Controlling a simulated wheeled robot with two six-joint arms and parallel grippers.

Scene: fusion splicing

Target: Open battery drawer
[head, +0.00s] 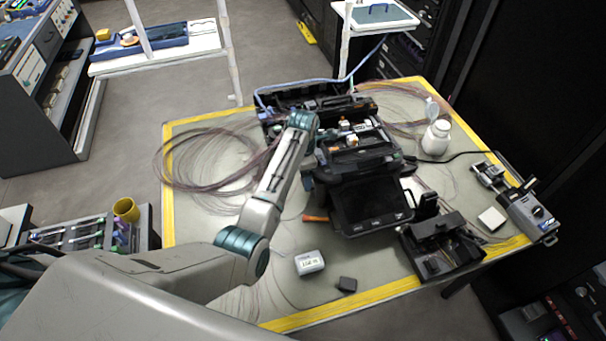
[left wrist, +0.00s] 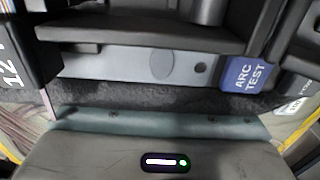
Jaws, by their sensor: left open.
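The fusion splicer (head: 370,190) is a dark unit with a black screen, standing near the middle of the table. My left arm reaches over the table, and its gripper (head: 309,163) is beside the splicer's left side. Its jaws are open, but the fingertips are mostly hidden. The left wrist view is very close to dark housing and shows a grey panel (left wrist: 130,66) with a round mark and a small hole. A blue ARC TEST label (left wrist: 244,76) is right of it, and a dark block marked 12 V (left wrist: 22,62) is left. I cannot tell for certain which part is the battery drawer. My right gripper is out of view.
A white bottle (head: 436,138) stands at the back right. A grey device (head: 527,211) sits at the right corner. A dark tray (head: 440,250), a white labelled box (head: 309,262) and a small dark block (head: 347,284) lie toward the front. Loose fibres cover the table's left side.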

